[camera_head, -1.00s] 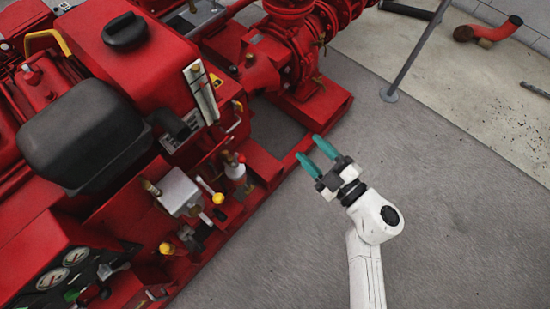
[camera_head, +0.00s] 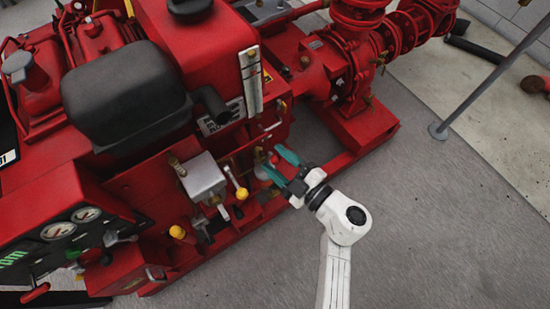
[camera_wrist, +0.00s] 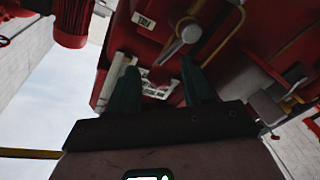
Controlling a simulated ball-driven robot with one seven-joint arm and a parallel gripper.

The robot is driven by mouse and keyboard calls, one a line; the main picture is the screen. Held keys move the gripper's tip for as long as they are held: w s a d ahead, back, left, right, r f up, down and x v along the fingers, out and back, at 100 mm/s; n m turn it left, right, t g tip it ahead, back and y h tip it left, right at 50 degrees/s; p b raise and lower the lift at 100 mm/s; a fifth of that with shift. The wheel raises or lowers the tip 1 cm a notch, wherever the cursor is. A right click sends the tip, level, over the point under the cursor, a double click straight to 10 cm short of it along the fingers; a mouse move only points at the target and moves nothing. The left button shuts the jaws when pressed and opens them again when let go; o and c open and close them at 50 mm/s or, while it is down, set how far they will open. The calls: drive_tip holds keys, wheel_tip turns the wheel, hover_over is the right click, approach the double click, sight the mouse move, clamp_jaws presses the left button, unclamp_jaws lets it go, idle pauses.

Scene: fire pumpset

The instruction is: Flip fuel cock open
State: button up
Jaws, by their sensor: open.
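My gripper (camera_head: 273,161), with teal fingers, is open and empty at the near side of the red pumpset (camera_head: 270,60). In the wrist view my gripper (camera_wrist: 158,66) shows two dark green fingers apart, with red panels beyond them. A lever with a yellow knob (camera_head: 240,191) stands just left of the fingers in the head view. The wrist view shows a yellowish lever (camera_wrist: 178,48) by a round metal piece (camera_wrist: 190,32), above and between the fingertips. I cannot tell for sure which fitting is the fuel cock. The fingers partly hide fittings behind them in the head view.
A grey metal box (camera_head: 204,177) is left of the yellow-knobbed lever. A clear sight gauge (camera_head: 251,80) stands above the fingers. A gauge panel (camera_head: 60,235) is at lower left. A grey post (camera_head: 490,82) stands at right. The concrete floor (camera_head: 440,240) is clear there.

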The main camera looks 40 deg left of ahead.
drive_tip(key=shift+w+a, duration=0.1)
drive_tip(key=shift+a, duration=0.5)
drive_tip(key=shift+c, duration=0.5)
drive_tip(key=c, duration=0.8)
drive_tip(key=shift+s+r+n+p, duration=0.15)
drive_tip(key=shift+s+n+p, duration=0.25)
drive_tip(key=shift+n, duration=0.4)
clamp_jaws()
drive_tip(key=shift+s+a+n+h, duration=0.2)
drive_tip(key=shift+n+h, duration=0.2)
drive_tip(key=shift+n, duration=0.2)
drive_tip(key=o, duration=0.9)
unclamp_jaws()
drive_tip(key=shift+p, duration=0.3)
drive_tip(key=s+d+p, duration=0.1)
drive_tip(key=d+p, duration=0.1)
drive_tip(key=d, duration=0.8)
drive_tip(key=shift+s+d+r, duration=0.2)
drive_tip(key=shift+s+d, duration=0.05)
drive_tip(key=shift+d, duration=0.1)
